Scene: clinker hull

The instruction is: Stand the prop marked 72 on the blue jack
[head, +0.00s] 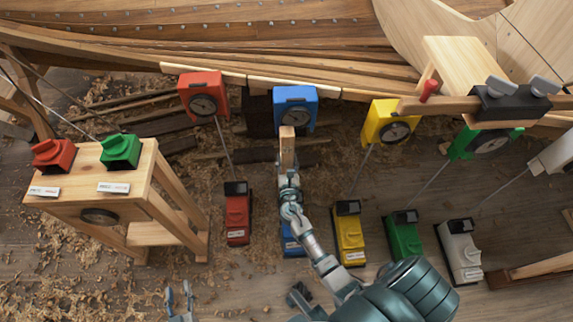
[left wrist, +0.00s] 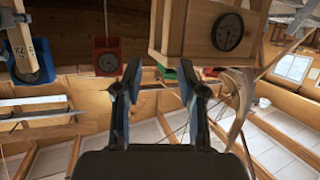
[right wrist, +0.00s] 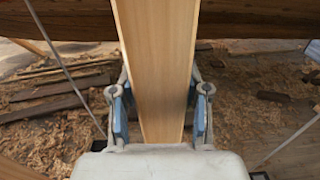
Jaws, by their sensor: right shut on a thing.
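The prop (head: 287,150) is a pale wooden post; in the left wrist view its face (left wrist: 20,40) reads 72. My right gripper (head: 288,182) is shut on it; in the right wrist view the fingers flank the post (right wrist: 157,60). The blue jack (head: 295,107) is a box with a round gauge by the hull. In the left wrist view the post's lower end is in front of or over the blue jack (left wrist: 42,72); I cannot tell whether they touch. My left gripper (head: 180,303) is open and empty, its fingers apart in the left wrist view (left wrist: 160,85).
Red (head: 203,96), yellow (head: 390,123) and green (head: 485,142) gauge boxes flank the blue jack, with rods to floor units. A wooden stand (head: 85,198) at left carries red and green blocks. Planks of the hull (head: 230,40) run behind. Shavings cover the floor.

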